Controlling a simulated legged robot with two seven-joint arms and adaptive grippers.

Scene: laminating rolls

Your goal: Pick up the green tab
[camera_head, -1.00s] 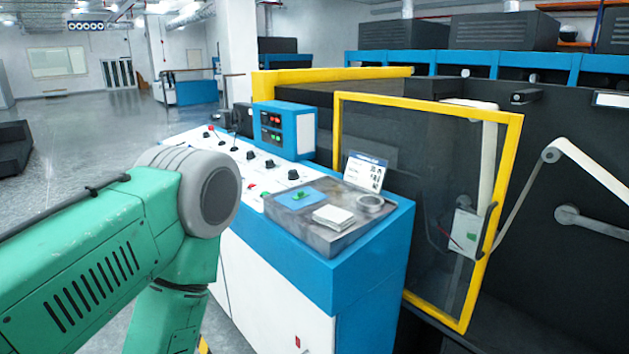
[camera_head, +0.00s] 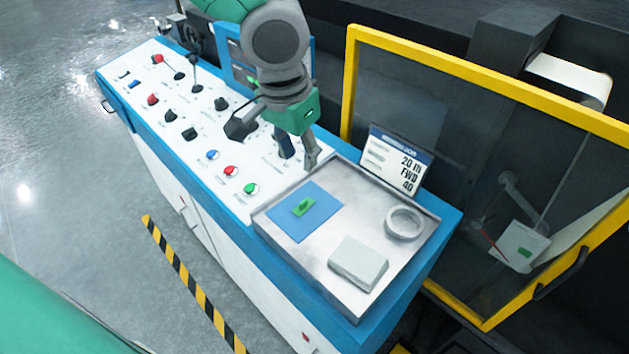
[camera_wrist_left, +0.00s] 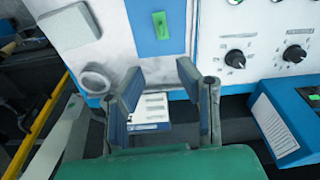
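The green tab (camera_head: 303,207) lies on a blue pad (camera_head: 318,224) on the grey metal tray of the console. It also shows near the top of the left wrist view (camera_wrist_left: 160,25), on the same blue pad. My left gripper (camera_head: 298,153) is above the console near the back-left edge of the tray, beyond the tab and apart from it. In the left wrist view its two fingers (camera_wrist_left: 157,76) are spread with nothing held between them. My right gripper is in neither view.
The tray (camera_head: 300,265) also holds a white block (camera_head: 358,262) and a pale ring (camera_head: 404,222). A small display card (camera_head: 396,162) stands at its back edge. Knobs and buttons (camera_head: 231,171) cover the panel to the left. A yellow-framed door (camera_head: 350,75) stands behind.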

